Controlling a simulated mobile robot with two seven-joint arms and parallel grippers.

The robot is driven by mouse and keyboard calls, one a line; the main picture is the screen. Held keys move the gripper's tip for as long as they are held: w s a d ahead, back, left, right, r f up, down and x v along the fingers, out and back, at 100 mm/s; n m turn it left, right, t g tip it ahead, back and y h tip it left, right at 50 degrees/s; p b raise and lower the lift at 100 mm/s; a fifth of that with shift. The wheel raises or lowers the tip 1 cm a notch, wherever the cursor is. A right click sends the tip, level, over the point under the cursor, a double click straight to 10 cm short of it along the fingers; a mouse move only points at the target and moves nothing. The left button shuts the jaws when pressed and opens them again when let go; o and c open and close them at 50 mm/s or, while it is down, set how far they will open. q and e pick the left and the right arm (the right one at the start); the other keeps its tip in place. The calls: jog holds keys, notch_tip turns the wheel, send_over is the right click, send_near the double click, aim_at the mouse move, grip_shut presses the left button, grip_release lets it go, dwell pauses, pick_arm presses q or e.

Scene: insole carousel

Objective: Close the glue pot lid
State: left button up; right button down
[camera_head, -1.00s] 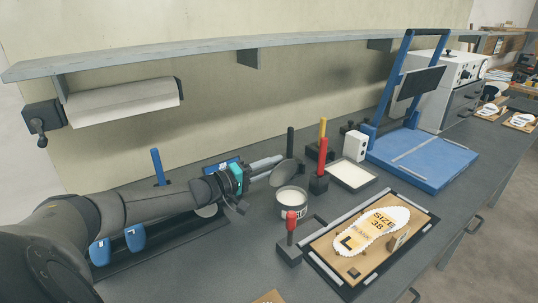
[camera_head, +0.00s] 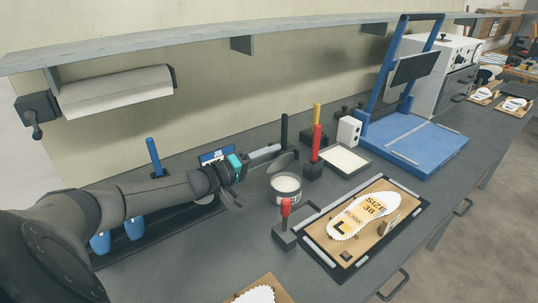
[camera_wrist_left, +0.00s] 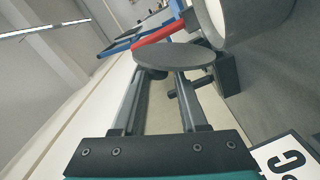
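The glue pot (camera_head: 286,190) stands open on the bench, with pale glue showing inside. Its round grey lid (camera_head: 284,162) is tilted up above the pot's back left rim. My left gripper (camera_head: 276,151) is at the lid's upper side, coming from the left. In the left wrist view, the gripper's two fingers (camera_wrist_left: 162,80) are apart, with a gap between them. The lid (camera_wrist_left: 174,57) lies across their tips, and whether they touch it is unclear. The pot's pale side (camera_wrist_left: 240,18) is at the upper right there. My right gripper is not in view.
A red-handled tool in a block (camera_head: 285,235) stands in front of the pot. A holder with red and yellow handles (camera_head: 313,170) is to its right. An insole board (camera_head: 370,222) lies front right. A shelf (camera_head: 230,44) runs above.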

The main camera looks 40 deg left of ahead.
pick_arm(q)
jog(key=shift+o, duration=1.2)
jog(key=p+v, duration=0.5)
jog(key=v, duration=1)
jog(key=shift+s+a+r, duration=0.1)
jog(key=shift+r, duration=0.05)
